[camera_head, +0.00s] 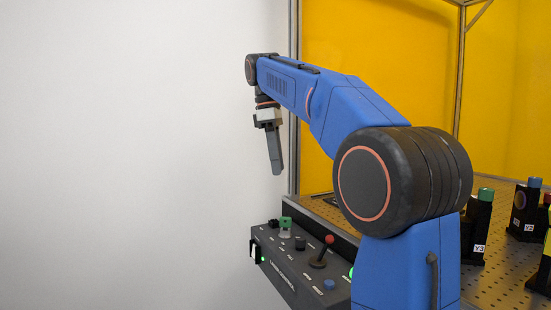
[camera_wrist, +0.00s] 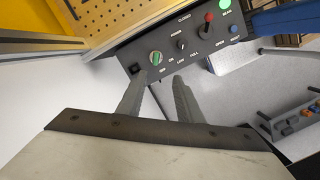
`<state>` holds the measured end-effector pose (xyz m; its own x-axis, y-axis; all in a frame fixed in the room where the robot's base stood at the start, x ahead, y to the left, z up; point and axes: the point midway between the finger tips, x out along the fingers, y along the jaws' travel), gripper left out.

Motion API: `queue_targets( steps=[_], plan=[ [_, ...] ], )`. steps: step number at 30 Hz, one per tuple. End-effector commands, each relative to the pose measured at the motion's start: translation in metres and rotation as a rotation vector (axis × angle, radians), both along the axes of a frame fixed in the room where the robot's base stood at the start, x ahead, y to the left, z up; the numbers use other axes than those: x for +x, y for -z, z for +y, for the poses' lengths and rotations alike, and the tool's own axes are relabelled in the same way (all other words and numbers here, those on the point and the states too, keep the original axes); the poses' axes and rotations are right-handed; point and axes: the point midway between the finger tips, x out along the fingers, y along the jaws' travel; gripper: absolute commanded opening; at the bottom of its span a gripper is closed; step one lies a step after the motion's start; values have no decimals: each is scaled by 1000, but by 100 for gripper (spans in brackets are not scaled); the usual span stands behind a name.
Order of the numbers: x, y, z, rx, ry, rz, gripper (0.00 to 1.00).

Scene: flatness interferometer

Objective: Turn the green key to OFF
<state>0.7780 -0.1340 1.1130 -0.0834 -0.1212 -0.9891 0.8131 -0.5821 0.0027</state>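The green key (camera_head: 286,226) sits in a pale round switch on the dark control panel (camera_head: 292,272), near the panel's left end. In the wrist view the key (camera_wrist: 155,58) shows as a small green piece in a light ring, with small lettering beside it that seems to read OFF and ON. Which mark it points to is too small to tell. My gripper (camera_head: 277,170) hangs above the panel, pointing down, apart from the key. In the wrist view my gripper (camera_wrist: 158,78) has its two fingers apart and nothing between them. The key appears just beyond the fingertips.
The panel also carries a black knob (camera_wrist: 180,45), a red-topped lever (camera_head: 329,240), a blue button (camera_head: 329,285) and a lit green button (camera_wrist: 224,5). A perforated table (camera_head: 490,278) with black mounts lies right. Yellow panels stand behind it.

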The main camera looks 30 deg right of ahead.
Motion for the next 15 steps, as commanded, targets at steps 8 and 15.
queue_targets(
  steps=[8, 15],
  plan=[
    [1, 8, -2, 0, -7, 5, 33],
    [-3, 42, -6, 0, -6, 7, 33]
  ],
)
